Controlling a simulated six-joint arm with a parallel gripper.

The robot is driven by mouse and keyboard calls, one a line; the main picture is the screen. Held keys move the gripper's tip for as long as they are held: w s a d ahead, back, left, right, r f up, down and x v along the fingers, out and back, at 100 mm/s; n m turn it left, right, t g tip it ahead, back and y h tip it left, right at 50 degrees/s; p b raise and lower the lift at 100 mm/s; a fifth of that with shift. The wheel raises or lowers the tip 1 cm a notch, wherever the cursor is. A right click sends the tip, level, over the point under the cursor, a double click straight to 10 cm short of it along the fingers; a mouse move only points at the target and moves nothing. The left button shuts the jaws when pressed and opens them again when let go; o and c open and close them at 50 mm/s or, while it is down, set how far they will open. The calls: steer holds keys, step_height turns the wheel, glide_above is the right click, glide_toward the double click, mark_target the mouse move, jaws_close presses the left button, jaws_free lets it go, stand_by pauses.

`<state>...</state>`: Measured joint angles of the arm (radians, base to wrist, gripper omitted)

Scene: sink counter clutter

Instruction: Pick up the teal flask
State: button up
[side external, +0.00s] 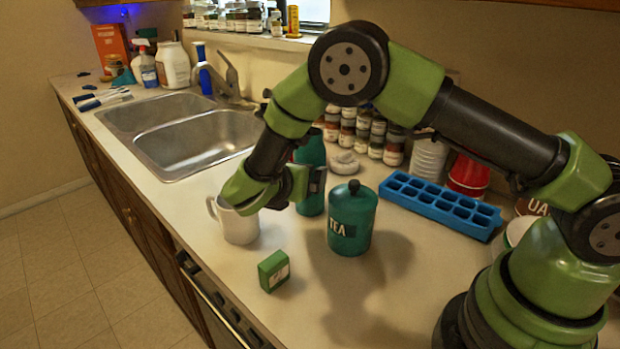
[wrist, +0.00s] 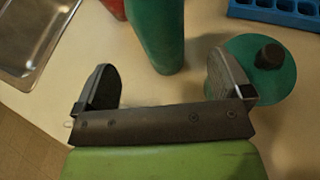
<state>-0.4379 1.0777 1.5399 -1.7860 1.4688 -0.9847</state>
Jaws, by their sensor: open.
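The teal flask (side external: 311,200) is a tall teal bottle standing upright on the counter behind my gripper, which hides part of it in the side external view. In the wrist view the flask (wrist: 157,35) stands ahead of the gap between my fingers, with its top cut off by the frame. My gripper (side external: 314,181) is open and empty, held low with its fingers pointing toward the flask. In the wrist view my gripper (wrist: 165,82) has its fingers wide apart, and the flask's base is just beyond the fingertips.
A teal TEA canister (side external: 352,225) stands close on the right; its lid (wrist: 262,72) is beside my right finger. A white mug (side external: 238,222), green box (side external: 273,271), blue ice tray (side external: 440,205) and several jars (side external: 376,135) are nearby. The sink (side external: 190,140) lies left.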

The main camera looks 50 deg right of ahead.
steer(key=x, duration=0.9)
steer(key=shift+f, duration=0.25)
steer(key=c, duration=1.1)
